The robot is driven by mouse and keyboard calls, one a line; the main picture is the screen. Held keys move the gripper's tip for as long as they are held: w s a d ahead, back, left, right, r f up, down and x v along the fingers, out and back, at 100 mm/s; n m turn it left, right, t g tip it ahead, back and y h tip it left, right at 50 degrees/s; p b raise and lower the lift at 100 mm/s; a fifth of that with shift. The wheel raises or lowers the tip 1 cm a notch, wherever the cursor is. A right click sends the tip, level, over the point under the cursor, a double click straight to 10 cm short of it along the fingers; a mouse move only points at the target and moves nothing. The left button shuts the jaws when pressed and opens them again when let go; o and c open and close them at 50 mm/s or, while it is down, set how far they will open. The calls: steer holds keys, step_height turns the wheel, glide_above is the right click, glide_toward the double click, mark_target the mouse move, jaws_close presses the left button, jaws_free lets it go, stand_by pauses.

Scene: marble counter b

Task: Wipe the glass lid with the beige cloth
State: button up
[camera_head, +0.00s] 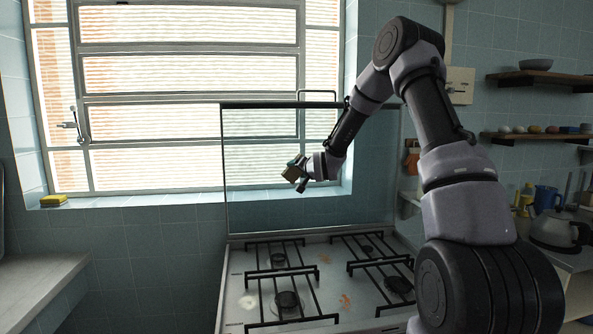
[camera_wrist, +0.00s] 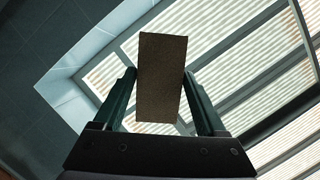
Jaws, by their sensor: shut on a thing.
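The glass lid (camera_head: 255,185) stands upright at the back of the stove, in front of the window, and I see through it. My gripper (camera_head: 295,172) is raised in front of the lid, around its middle height. It is shut on the beige cloth (camera_head: 291,175), which looks like a small brownish block. In the wrist view the cloth (camera_wrist: 162,78) sits between the two dark green fingers of my gripper (camera_wrist: 160,95). I cannot tell whether the cloth touches the glass.
Below the lid is the stove top (camera_head: 325,268) with several black grates and a few stains. A yellow sponge (camera_head: 53,200) lies on the window sill at the left. A kettle (camera_head: 558,230) and a blue mug (camera_head: 546,197) stand on the right counter. A grey counter (camera_head: 40,275) at the left is bare.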

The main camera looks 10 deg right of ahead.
steer(key=shift+s, duration=0.35)
steer(key=shift+s, duration=0.15)
steer(key=shift+s, duration=1.35)
